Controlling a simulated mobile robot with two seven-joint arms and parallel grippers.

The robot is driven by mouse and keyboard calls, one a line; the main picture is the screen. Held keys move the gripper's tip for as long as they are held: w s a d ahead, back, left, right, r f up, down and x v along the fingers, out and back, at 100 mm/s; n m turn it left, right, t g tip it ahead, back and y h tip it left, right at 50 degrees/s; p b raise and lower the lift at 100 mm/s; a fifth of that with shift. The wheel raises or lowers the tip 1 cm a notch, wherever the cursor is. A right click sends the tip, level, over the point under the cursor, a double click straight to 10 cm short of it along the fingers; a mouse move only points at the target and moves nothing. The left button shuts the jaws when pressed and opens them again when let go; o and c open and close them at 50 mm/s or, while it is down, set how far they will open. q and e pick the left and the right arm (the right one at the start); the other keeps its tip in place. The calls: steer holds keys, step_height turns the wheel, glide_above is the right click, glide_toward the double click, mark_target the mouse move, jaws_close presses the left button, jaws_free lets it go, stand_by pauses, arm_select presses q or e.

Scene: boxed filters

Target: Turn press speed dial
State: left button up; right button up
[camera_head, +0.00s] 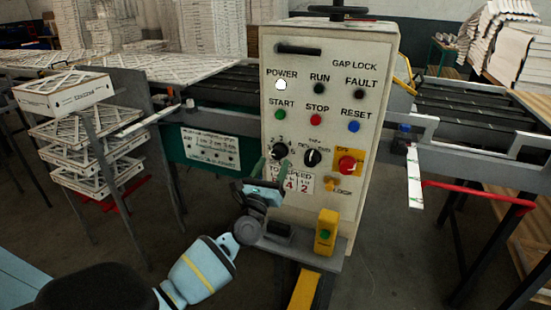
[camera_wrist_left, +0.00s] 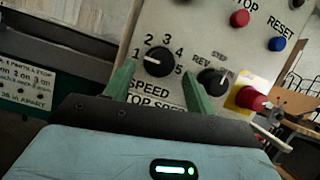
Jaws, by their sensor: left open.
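The press speed dial (camera_head: 277,151) is a round black knob at the lower left of the cream control panel (camera_head: 330,110). In the left wrist view the dial (camera_wrist_left: 159,62) has numbers 1 to 5 around it and "SPEED" below it. Its white mark points left, towards the 1. My left gripper (camera_head: 273,168) is open in front of the panel, just below the dial. In the left wrist view its green fingers (camera_wrist_left: 159,88) stand apart on the lower left and lower right of the dial. I cannot tell whether they touch it. My right gripper is out of view.
A second black selector (camera_head: 312,157) and a red knob on a yellow plate (camera_head: 347,163) are right of the dial. Start (camera_head: 280,115), stop (camera_head: 316,119) and reset (camera_head: 353,127) buttons are above. A yellow button box (camera_head: 325,232) stands on a ledge below.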

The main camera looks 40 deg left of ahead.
mark_target(279, 152)
arm_select(q)
steer(key=shift+x, duration=1.5)
steer(key=c, duration=1)
